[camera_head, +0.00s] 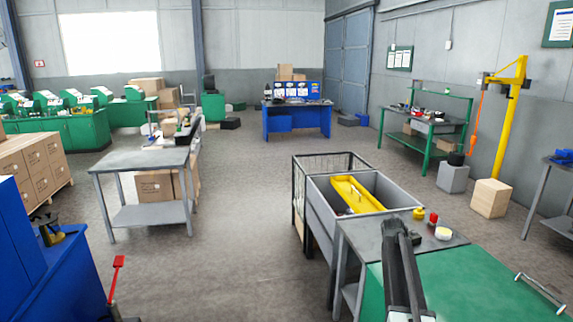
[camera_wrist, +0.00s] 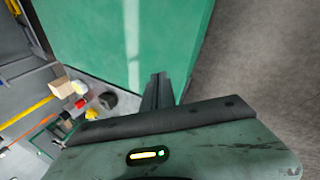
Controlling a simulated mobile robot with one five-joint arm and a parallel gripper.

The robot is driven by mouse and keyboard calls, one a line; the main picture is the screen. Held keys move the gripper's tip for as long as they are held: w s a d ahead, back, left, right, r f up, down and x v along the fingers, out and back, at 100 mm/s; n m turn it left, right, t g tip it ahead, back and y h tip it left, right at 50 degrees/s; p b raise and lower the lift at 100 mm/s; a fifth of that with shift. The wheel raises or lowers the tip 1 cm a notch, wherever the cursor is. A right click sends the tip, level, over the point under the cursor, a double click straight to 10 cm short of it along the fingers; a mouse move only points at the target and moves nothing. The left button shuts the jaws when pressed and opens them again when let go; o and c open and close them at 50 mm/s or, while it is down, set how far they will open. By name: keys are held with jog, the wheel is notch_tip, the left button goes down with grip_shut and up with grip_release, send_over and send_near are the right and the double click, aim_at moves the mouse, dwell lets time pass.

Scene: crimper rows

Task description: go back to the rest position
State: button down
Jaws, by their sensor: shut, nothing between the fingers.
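My gripper (camera_wrist: 159,84) shows in the wrist view as a dark narrow pair of fingers held together, with nothing between them. It is in front of a large green surface (camera_wrist: 118,38). In the head view my dark arm rises from the lower edge, right of the middle, in front of a grey table and a green top (camera_head: 480,285). I cannot make out the fingertips clearly there.
A grey workbench (camera_head: 362,238) beside my arm bears a red item (camera_head: 433,218) and a pale round item (camera_head: 443,233). Behind it a grey bin (camera_head: 318,205) holds a yellow part (camera_head: 357,193). Another grey table (camera_head: 140,161) stands left. The floor between is clear.

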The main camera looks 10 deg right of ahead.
jog(key=s+a+y, duration=0.1)
jog(key=s+a, duration=0.3)
jog(key=a, duration=1.2)
jog(key=s+a+f+m+g+y, duration=0.2)
jog(key=s+a+m, duration=0.3)
jog(key=s+a, duration=1.5)
jog(key=shift+s+f+g+y, duration=0.15)
jog(key=shift+s+g+y, duration=0.25)
jog(key=shift+s+y, duration=0.3)
